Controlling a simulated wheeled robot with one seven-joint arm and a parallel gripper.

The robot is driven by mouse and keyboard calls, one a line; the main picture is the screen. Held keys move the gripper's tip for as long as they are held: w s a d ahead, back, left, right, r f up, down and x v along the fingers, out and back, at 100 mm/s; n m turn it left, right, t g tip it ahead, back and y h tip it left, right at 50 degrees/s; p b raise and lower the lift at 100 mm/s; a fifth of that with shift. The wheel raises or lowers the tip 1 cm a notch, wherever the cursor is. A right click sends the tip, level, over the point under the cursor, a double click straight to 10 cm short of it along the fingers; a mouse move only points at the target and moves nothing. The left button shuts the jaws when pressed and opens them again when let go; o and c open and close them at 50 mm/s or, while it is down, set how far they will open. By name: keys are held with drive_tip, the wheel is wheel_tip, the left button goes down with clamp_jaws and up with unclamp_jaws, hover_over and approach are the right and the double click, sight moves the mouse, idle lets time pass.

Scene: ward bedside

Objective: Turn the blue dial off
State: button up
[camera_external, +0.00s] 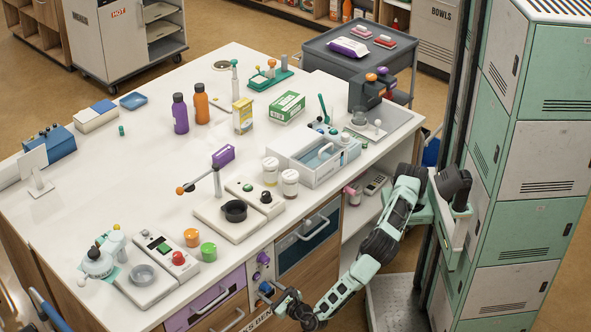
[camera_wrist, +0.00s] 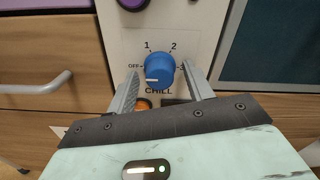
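The blue dial (camera_wrist: 160,68) sits on a pale panel in the wrist view, with "OFF" at its left, "1" and "2" above and "CHILL" below. My gripper (camera_wrist: 160,72) is open, with one finger on each side of the dial and a visible gap at both sides. In the external view the blue dial (camera_external: 265,288) is small on the front of the counter, and my gripper (camera_external: 285,299) is low beside it; the fingers are hard to make out there.
A purple knob (camera_wrist: 132,3) is above the dial. An orange part (camera_wrist: 143,103) shows below it, partly hidden by my gripper. A drawer handle (camera_wrist: 42,84) projects at the left. A dark oven-like door (camera_external: 308,240) is to the right of the panel. The white counter (camera_external: 130,215) holds many items.

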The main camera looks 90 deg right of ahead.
drive_tip(key=v, duration=1.7)
drive_tip(key=shift+s, duration=0.2)
drive_tip(key=shift+a+r, duration=0.1)
drive_tip(key=shift+a, duration=0.05)
